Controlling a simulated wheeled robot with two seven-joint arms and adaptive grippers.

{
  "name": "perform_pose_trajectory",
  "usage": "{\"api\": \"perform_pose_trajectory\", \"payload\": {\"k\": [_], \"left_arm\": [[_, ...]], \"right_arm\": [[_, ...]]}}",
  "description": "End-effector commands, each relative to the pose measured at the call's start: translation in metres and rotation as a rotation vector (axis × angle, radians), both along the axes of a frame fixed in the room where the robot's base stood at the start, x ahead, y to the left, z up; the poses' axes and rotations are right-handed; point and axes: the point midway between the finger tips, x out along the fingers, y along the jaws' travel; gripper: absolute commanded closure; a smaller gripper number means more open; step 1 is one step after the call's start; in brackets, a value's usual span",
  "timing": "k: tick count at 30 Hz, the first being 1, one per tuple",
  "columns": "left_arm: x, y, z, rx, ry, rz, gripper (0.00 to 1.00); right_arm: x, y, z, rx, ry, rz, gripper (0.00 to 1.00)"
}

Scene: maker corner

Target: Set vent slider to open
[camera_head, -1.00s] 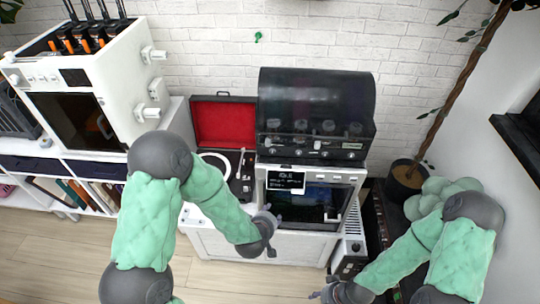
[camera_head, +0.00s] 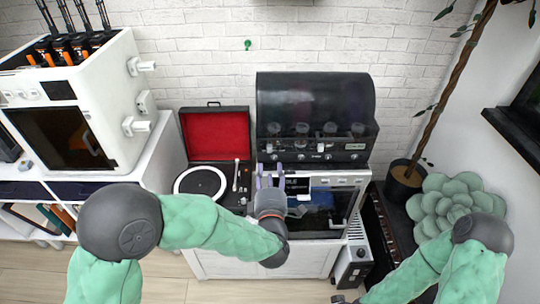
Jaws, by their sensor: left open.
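I cannot clearly make out a vent slider; it may be too small or hidden. A white boxy machine (camera_head: 345,180) with a dark glass front stands on a white cabinet. A black machine with a smoky hood (camera_head: 315,100) and a row of small knobs sits above it. My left gripper (camera_head: 269,175) is open, its fingers pointing up at the left end of the white machine's front. It hides part of that front, and I cannot tell whether it touches. My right gripper (camera_head: 345,299) shows only partly at the bottom edge; its fingers are unclear.
An open record player (camera_head: 214,135) with a red-lined lid stands left of my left gripper. A large white machine (camera_head: 110,85) stands on a shelf at the left. A potted plant (camera_head: 403,184) and a dark heater-like box (camera_head: 355,262) are at the right.

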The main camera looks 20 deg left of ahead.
Motion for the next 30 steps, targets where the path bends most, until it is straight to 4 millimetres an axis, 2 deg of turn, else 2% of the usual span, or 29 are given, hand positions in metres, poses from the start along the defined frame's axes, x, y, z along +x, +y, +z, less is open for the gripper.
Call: {"api": "perform_pose_trajectory", "payload": {"k": [6, 12, 18, 27, 29, 30], "left_arm": [[0.039, 0.012, -0.003, 0.002, 0.002, 0.002, 0.53], [0.067, 0.020, -0.002, 0.002, 0.003, 0.001, 0.53], [0.080, 0.023, -0.001, 0.002, 0.003, -0.001, 0.53], [0.082, 0.024, -0.001, 0.002, 0.003, -0.001, 0.53], [0.082, 0.024, -0.001, 0.002, 0.003, -0.001, 0.67], [0.082, 0.024, -0.001, 0.002, 0.003, -0.001, 0.78]], "right_arm": [[0.000, 0.000, -0.009, 0.000, 0.000, 0.000, 0.60], [0.000, 0.000, -0.015, 0.000, 0.000, 0.000, 0.60], [0.000, 0.000, -0.017, 0.000, 0.000, 0.000, 0.60], [0.000, 0.000, -0.016, 0.000, 0.000, 0.000, 0.60], [0.000, 0.000, -0.016, 0.000, 0.000, 0.000, 0.60], [0.000, 0.000, -0.016, 0.000, 0.000, 0.000, 0.60]]}}
